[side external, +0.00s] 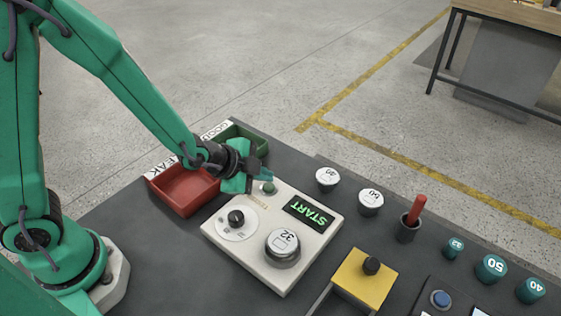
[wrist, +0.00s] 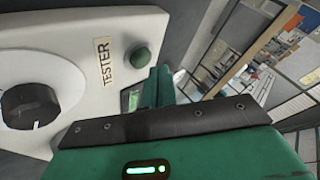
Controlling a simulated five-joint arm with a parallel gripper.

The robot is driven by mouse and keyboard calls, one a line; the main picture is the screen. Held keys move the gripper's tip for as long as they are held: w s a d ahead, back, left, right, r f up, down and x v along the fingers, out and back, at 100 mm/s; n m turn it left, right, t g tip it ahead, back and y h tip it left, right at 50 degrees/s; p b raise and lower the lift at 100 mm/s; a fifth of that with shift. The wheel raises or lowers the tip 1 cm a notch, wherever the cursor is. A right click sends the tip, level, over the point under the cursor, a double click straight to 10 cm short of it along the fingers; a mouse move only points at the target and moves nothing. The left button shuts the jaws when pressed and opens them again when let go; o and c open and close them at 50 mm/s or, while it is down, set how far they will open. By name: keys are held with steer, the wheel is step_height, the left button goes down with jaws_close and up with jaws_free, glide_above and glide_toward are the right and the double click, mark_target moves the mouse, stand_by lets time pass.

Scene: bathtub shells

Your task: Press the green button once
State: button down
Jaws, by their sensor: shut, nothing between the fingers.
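The green button (side external: 268,187) is a small round cap near the far corner of the white tester box (side external: 222,227). In the wrist view the green button (wrist: 138,58) stands raised beside the TESTER label (wrist: 105,60). My gripper (side external: 264,175) is shut and empty, just above and beside the button in the side view. In the wrist view the shut fingertips (wrist: 158,88) lie just right of and below the button. A gap shows between them there, but I cannot tell the height difference. The START display (side external: 309,213) is lit green.
The box also carries a black knob (side external: 236,217) and a round part marked 32 (side external: 283,246). A red bin (side external: 184,190) and a green bin (side external: 240,134) stand beside my gripper. White caps (side external: 328,177), a red-handled tool (side external: 416,208) and a yellow fixture (side external: 362,280) lie to the right.

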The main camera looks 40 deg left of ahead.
mark_target(264, 188)
steer(key=shift+d+f, duration=0.1)
steer(key=shift+f, duration=0.8)
stand_by(1.4)
steer(key=shift+r, duration=0.15)
stand_by(0.3)
steer(key=shift+s+r, duration=0.1)
steer(key=shift+r, duration=0.6)
steer(key=shift+r, duration=2.5)
steer(key=shift+r, duration=0.1)
